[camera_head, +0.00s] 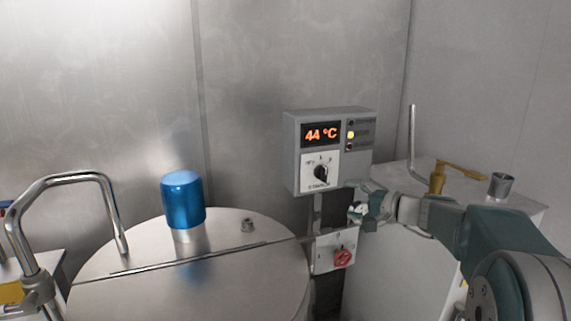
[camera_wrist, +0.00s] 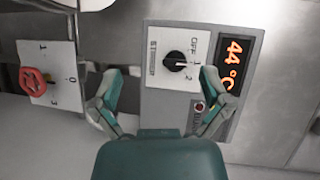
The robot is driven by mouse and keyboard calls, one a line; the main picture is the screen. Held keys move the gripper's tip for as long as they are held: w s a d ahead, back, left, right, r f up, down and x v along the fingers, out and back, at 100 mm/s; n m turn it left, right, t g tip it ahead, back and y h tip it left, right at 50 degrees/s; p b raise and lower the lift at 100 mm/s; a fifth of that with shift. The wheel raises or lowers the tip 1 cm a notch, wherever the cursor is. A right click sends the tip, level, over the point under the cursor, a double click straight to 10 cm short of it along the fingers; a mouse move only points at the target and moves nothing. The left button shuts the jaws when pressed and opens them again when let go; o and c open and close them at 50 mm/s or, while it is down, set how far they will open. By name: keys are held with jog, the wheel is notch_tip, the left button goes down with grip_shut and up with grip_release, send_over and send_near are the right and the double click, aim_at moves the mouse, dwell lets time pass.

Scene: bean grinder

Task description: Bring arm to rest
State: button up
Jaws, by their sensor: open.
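My gripper (camera_head: 366,205) is in front of the lower right of the grey control box (camera_head: 292,150), beside the red rotary switch (camera_head: 342,258) below it. In the wrist view my gripper (camera_wrist: 158,78) has its two fingers spread apart with nothing between them. The black knob (camera_head: 321,173) on the box shows just beyond the fingers in the wrist view (camera_wrist: 176,61), apart from them. The box's display (camera_head: 321,134) reads 44 °C in orange, and a yellow lamp is lit beside it. My arm reaches in from the lower right.
A steel vessel (camera_head: 230,285) with a blue cap (camera_head: 184,200) and a bent pipe (camera_head: 70,178) stand at the left. A white cabinet (camera_head: 395,270) with a brass valve (camera_head: 437,178) and a small steel cup (camera_head: 500,186) is at the right. Metal walls close the back.

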jog(key=s+a+f+n+g+h, duration=0.2)
jog(key=s+a+n+g, duration=0.15)
jog(key=s+a, duration=0.55)
jog(key=s+d+f+n+h, duration=0.1)
jog(key=s+f+h, duration=0.1)
jog(key=s, duration=0.6)
jog(key=s+d+f+n+g+h, duration=0.1)
jog(key=s+d+f+n+h, duration=0.1)
jog(key=s, duration=0.7)
jog(key=s+d+f+n+g+h, duration=0.1)
jog(key=s+f+h, duration=0.3)
jog(key=s, duration=0.4)
jog(key=shift+s+d+n+h, duration=0.4)
jog(key=shift+d+h, duration=0.25)
jog(key=shift+h, duration=0.15)
